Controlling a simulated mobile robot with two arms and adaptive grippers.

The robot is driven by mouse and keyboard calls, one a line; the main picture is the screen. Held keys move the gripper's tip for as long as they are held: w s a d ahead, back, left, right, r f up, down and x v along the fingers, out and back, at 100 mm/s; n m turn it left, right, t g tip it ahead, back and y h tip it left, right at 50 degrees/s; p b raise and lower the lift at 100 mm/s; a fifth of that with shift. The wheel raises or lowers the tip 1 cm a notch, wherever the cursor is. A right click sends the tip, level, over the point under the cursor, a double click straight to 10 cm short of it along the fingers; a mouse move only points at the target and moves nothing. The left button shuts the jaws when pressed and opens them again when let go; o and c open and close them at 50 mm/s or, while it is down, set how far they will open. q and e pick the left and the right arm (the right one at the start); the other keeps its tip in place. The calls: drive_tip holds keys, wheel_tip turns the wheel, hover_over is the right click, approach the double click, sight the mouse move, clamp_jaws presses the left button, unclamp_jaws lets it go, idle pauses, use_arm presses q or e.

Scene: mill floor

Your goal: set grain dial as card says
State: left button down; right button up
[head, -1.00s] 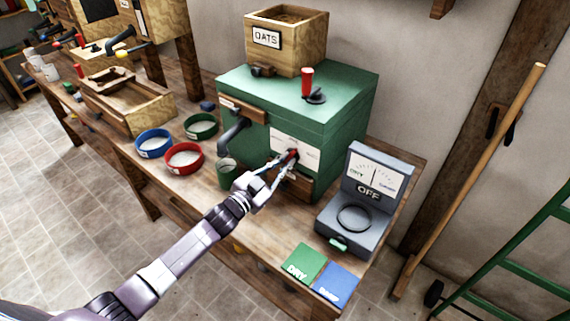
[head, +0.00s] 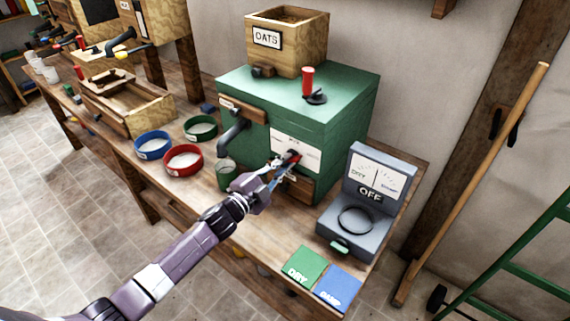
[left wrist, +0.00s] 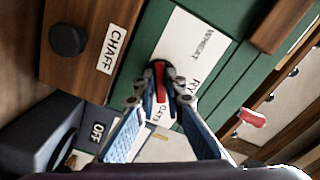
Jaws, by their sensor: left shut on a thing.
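The green mill (head: 300,105) has a white dial plate (head: 310,152) on its front. In the left wrist view the dial plate (left wrist: 185,45) reads WHEAT, RY(E) and, partly hidden between my fingers, what looks like OATS. My left gripper (head: 284,166) is shut on the red dial pointer (left wrist: 161,84), which also shows in the head view (head: 293,156). The pointer's near end lies close to the OATS lettering; its exact setting is hard to tell. A white card (head: 267,38) on the wooden hopper (head: 305,45) reads OATS. My right gripper is not in view.
A grey meter (head: 350,228) marked OFF stands right of the mill. A green DRY pad (head: 305,262) and a blue DAMP pad (head: 338,285) lie in front. Blue (head: 152,145), red (head: 183,160) and green (head: 201,127) bowls sit left. The CHAFF drawer (left wrist: 75,75) is beside the dial.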

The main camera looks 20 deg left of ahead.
use_arm(q)
drive_tip(key=shift+f, duration=0.1)
idle(0.3)
drive_tip(key=c, duration=2.3)
unclamp_jaws()
drive_tip(key=shift+s, duration=0.1)
drive_tip(key=v, duration=1.2)
